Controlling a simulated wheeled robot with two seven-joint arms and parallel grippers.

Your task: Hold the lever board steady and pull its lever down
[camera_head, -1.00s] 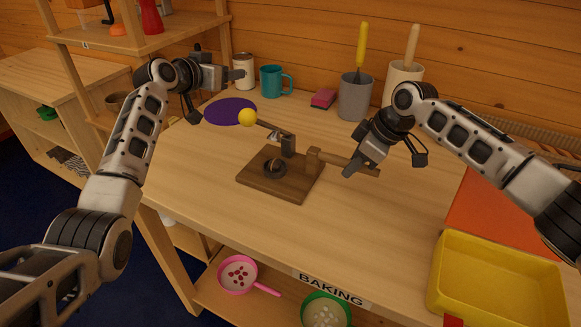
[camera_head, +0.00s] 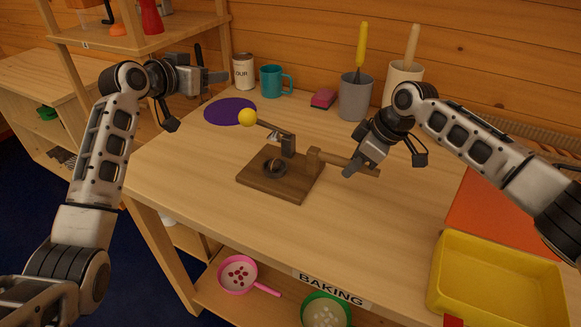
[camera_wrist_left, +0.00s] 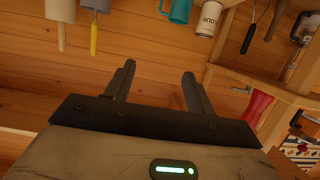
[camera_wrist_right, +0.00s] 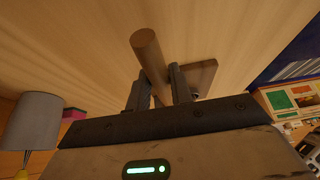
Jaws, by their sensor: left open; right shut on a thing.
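The lever board (camera_head: 272,186) is a dark brown wooden base lying on the table. Its lever (camera_head: 268,127) slants up to the left and ends in a yellow ball (camera_head: 247,117). A round wooden handle (camera_head: 330,158) sticks out from the board's right side. My right gripper (camera_head: 354,167) is shut on this handle, which also shows between the fingers in the right wrist view (camera_wrist_right: 149,55). My left gripper (camera_head: 222,77) is open and empty, up and to the left of the yellow ball, apart from it. A dark round ring sits on the board.
Behind the board are a purple disc (camera_head: 230,111), a teal mug (camera_head: 276,81), a flour can (camera_head: 243,71), a pink sponge (camera_head: 323,98) and a grey pot (camera_head: 356,97). A yellow tray (camera_head: 497,283) is at the front right. The table (camera_head: 360,225) in front of the board is clear.

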